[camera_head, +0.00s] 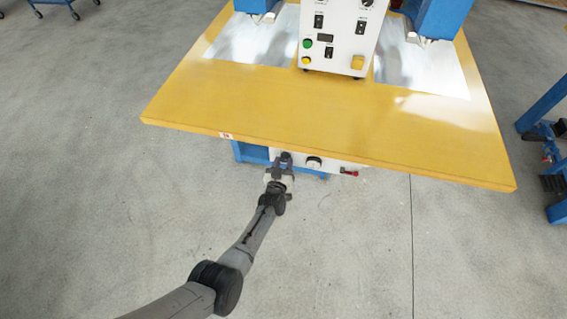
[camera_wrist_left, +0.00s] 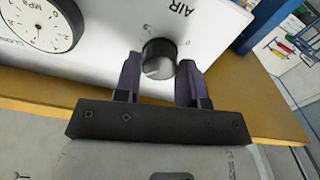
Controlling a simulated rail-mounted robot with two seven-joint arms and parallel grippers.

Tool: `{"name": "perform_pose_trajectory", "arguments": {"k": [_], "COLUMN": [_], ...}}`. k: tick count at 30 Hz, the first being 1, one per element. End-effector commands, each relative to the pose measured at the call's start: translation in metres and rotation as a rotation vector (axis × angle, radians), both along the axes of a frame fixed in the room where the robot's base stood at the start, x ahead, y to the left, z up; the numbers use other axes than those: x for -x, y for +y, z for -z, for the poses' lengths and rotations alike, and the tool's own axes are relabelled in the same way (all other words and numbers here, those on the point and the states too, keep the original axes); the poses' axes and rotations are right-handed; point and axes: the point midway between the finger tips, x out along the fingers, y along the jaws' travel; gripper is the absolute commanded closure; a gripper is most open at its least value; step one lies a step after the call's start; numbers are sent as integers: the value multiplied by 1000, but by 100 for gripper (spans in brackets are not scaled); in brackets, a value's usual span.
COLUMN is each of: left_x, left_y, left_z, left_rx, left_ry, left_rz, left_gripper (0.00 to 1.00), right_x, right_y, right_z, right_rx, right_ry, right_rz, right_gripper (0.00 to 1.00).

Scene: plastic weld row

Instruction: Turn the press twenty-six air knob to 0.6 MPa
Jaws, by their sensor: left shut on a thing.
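The air knob (camera_wrist_left: 158,58) is a dark, round, ribbed knob with a grey face on a white panel marked AIR, shown upside down in the left wrist view. My left gripper (camera_wrist_left: 160,80) has one finger on each side of the knob and is shut on it. A round white gauge (camera_wrist_left: 38,24) marked MPa is on the same panel; its reading is too small to tell. In the head view my left gripper (camera_head: 284,160) reaches the panel under the table's front edge, and the knob is hidden there. My right gripper is not in view.
The yellow table (camera_head: 300,115) overhangs the panel. A white control box (camera_head: 338,40) with buttons stands on it between blue press parts. Right of my gripper, a black round part (camera_head: 314,162) and a red lever (camera_head: 349,172) sit below the edge. The floor in front is clear.

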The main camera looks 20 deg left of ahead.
Motion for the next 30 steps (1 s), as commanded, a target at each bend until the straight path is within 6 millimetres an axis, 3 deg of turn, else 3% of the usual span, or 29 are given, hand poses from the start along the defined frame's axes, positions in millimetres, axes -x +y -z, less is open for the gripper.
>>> {"name": "perform_pose_trajectory", "arguments": {"k": [9, 10, 17, 26, 30], "left_x": [0, 0, 0, 2, 17], "left_y": [0, 0, 0, 0, -3], "left_z": [-1, -1, -1, -1, -3], "left_rx": [0, 0, 0, 0, 0], "left_ry": [-2, -2, -1, 0, 2], "left_rz": [0, 0, 0, 0, 0], "left_gripper": [87, 61, 39, 38, 38], "right_x": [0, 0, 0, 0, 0], "right_y": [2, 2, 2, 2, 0], "right_z": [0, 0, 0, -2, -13], "right_rx": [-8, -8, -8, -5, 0], "right_ry": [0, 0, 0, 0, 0], "right_rz": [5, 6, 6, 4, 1], "right_gripper": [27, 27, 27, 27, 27]}}
